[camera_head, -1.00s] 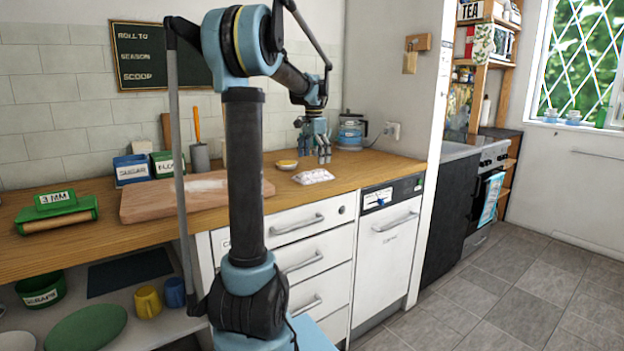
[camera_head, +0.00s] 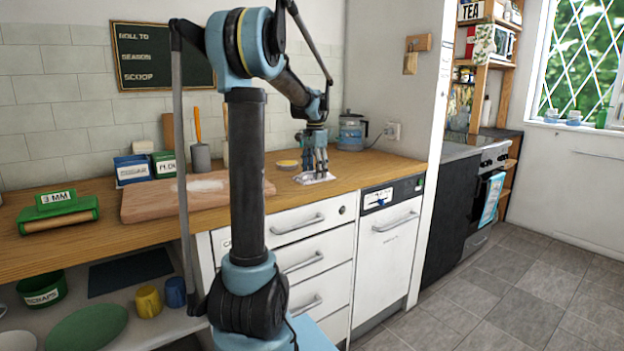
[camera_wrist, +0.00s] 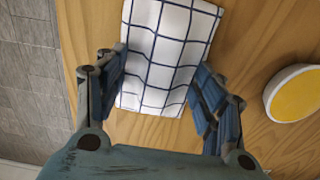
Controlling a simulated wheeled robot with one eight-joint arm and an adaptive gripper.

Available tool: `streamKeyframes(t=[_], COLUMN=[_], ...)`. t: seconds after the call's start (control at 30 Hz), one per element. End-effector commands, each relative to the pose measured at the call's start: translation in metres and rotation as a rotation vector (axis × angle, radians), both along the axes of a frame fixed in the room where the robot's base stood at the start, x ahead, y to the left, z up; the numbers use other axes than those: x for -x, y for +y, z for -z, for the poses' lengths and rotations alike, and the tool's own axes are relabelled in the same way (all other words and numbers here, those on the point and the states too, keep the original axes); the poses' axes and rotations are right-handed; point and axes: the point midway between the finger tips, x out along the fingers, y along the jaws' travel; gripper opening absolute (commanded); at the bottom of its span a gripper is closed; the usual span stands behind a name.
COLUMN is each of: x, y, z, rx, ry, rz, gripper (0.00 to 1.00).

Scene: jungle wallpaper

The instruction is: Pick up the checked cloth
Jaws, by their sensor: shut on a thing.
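The checked cloth (camera_wrist: 172,40), white with dark blue lines, lies folded on the wooden worktop. In the head view the cloth (camera_head: 311,181) is largely hidden behind my fingers. My gripper (camera_head: 316,172) points down over it, low at the worktop. In the wrist view the fingers of my gripper (camera_wrist: 160,88) press against the cloth's left and right edges, and the cloth creases slightly between them. My gripper is shut on the cloth. I see no clear gap under the cloth.
A small bowl with yellow contents (camera_wrist: 298,94) stands close to the right of my fingers in the wrist view. A wooden board (camera_head: 155,203) lies to the left. The worktop's front edge is near.

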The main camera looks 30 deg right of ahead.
Motion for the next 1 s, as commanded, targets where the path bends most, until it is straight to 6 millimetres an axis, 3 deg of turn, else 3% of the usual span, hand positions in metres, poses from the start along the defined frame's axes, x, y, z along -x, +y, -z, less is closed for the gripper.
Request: streamKeyframes(t=[0.37, 0.43, 0.5, 0.8, 1.0], x=[0.0, 0.0, 0.0, 0.0, 0.0], y=[0.0, 0.0, 0.0, 0.0, 0.0], z=[0.001, -0.004, -0.013, -0.066, -0.09], rx=[0.001, 0.0, 0.001, 0.001, 0.001], ry=[0.0, 0.0, 0.0, 0.0, 0.0], rz=[0.0, 0.0, 0.0, 0.0, 0.0], gripper=[0.41, 0.29, 0.0, 0.0, 0.0])
